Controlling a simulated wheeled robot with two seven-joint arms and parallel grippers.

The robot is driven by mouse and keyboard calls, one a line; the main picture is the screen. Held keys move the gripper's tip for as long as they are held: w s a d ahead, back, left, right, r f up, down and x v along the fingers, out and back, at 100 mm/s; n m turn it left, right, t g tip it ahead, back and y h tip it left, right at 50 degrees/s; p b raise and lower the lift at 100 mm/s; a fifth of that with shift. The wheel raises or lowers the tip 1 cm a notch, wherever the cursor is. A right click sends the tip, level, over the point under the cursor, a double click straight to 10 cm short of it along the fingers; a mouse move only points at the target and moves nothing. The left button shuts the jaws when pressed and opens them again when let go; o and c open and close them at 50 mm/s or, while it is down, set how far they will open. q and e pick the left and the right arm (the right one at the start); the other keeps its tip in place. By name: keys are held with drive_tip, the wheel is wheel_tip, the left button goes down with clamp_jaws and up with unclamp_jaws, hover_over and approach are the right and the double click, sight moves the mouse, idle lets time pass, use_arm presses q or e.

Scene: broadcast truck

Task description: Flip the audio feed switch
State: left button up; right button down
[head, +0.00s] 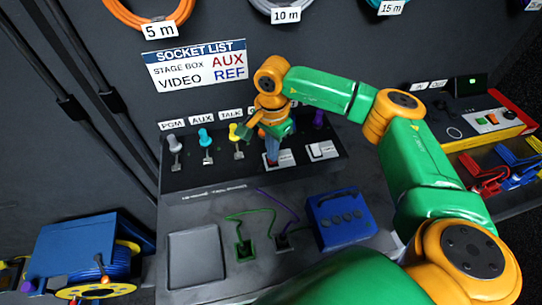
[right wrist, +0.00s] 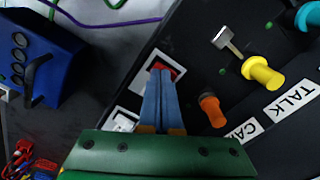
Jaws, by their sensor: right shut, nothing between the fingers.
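A red rocker switch on a pale plate (head: 285,158) sits on the lower right part of the black control panel (head: 190,180). The red switch (right wrist: 172,69) also shows in the right wrist view, at the tips of my fingers and partly hidden by them. A second plate with a white switch (head: 322,151) is to its right; this switch (right wrist: 124,121) shows left of the fingers in the right wrist view. I cannot read which is the audio feed. My right gripper (head: 271,158) is shut and empty, pointing down at the red switch; contact is unclear. My left gripper is not in view.
Knobbed levers stand close by: white (head: 174,144), cyan (head: 206,138), yellow (head: 237,133), orange (right wrist: 211,110) and purple (head: 319,118). A blue box (head: 340,219) and a grey tray (head: 195,258) are on the desk in front, with green and purple cables between.

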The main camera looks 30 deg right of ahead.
drive_tip(key=shift+f, duration=0.3)
drive_tip(key=shift+s, duration=0.1)
wheel_tip(320, 180, up, 7)
drive_tip(key=p, duration=0.4)
drive_tip(key=shift+p, duration=0.4)
